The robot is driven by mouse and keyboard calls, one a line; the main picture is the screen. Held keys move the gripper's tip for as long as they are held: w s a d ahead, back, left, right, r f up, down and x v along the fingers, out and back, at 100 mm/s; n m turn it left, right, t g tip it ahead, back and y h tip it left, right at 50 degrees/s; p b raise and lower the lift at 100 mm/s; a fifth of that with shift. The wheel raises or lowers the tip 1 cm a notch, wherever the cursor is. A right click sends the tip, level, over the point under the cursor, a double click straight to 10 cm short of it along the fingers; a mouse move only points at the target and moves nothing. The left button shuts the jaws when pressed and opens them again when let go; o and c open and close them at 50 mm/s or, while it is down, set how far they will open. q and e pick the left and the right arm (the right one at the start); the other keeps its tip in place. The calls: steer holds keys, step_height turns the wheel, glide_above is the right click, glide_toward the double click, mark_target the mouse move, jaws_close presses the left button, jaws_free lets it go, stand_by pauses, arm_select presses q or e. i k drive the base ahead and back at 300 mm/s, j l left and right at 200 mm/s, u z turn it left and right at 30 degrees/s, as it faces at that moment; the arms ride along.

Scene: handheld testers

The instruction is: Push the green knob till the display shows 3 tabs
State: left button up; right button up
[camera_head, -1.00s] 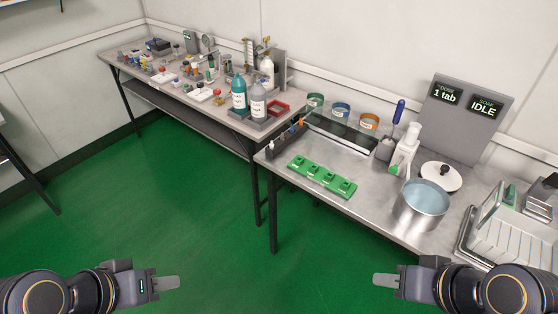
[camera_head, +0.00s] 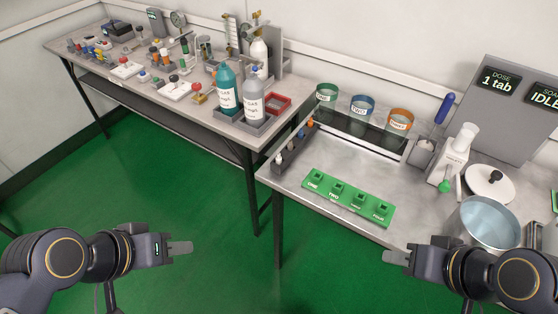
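A small green knob (camera_head: 444,186) sits low on the front of a white dispenser (camera_head: 453,160) at the right of the bench. The right screen (camera_head: 543,96) is cut off by the picture edge. My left gripper (camera_head: 180,247) is over the green floor, far from the knob. My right gripper (camera_head: 396,257) is in front of the bench edge, below and left of the knob, apart from it. Both are seen side-on, so their finger gaps do not show.
A green four-slot holder (camera_head: 347,200) lies near the bench front. A second bench (camera_head: 150,88) with bottles is at left.

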mark_target(444, 187)
steer(key=z, duration=1.3)
